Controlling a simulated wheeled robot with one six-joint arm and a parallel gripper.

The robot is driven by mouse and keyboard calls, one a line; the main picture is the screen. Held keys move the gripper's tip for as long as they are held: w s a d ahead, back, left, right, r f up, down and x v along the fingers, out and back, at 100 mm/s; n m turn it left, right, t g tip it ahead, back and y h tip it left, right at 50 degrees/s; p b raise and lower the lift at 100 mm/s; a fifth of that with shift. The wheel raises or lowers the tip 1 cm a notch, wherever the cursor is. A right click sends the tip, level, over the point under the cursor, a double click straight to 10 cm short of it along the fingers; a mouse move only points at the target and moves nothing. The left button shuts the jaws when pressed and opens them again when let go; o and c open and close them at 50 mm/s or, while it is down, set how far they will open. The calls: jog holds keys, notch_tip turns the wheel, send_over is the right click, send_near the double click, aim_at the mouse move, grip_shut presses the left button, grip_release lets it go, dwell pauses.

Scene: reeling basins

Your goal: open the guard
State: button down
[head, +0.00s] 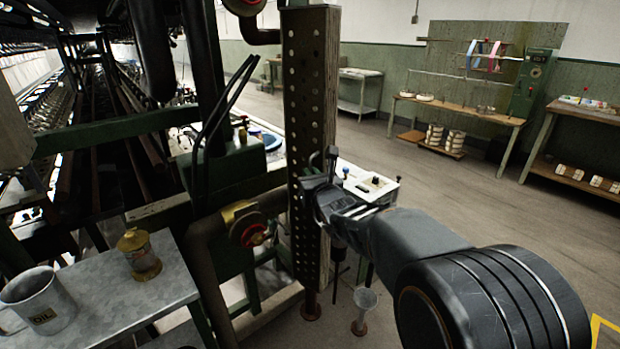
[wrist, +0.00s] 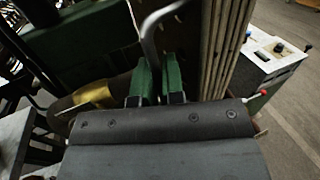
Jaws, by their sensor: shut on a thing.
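The guard (head: 306,90) is a tall, dark, perforated upright panel at the centre of the head view, beside the machine frame. A grey bent handle (wrist: 152,35) shows in the wrist view. My gripper (head: 318,185) is at the guard's lower half in the head view. In the wrist view its two green-faced fingers (wrist: 159,78) are close together, shut on the handle, with the bar running down between them. The grip itself is partly hidden by the fingers. How far the guard stands open, I cannot tell.
A valve with a red part (head: 250,225) and pipes lie left of the guard. A metal table (head: 95,300) bears an oil mug (head: 38,300) and a brass lamp-like cup (head: 138,254). A white control box (wrist: 275,60) stands to the right. Open floor (head: 490,215) lies on the right.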

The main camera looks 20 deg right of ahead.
jog(key=c, duration=1.3)
grip_release()
jog(key=shift+o, duration=0.2)
jog(key=s, duration=1.3)
jog(key=shift+s+d, duration=0.35)
jog(key=shift+d, duration=0.1)
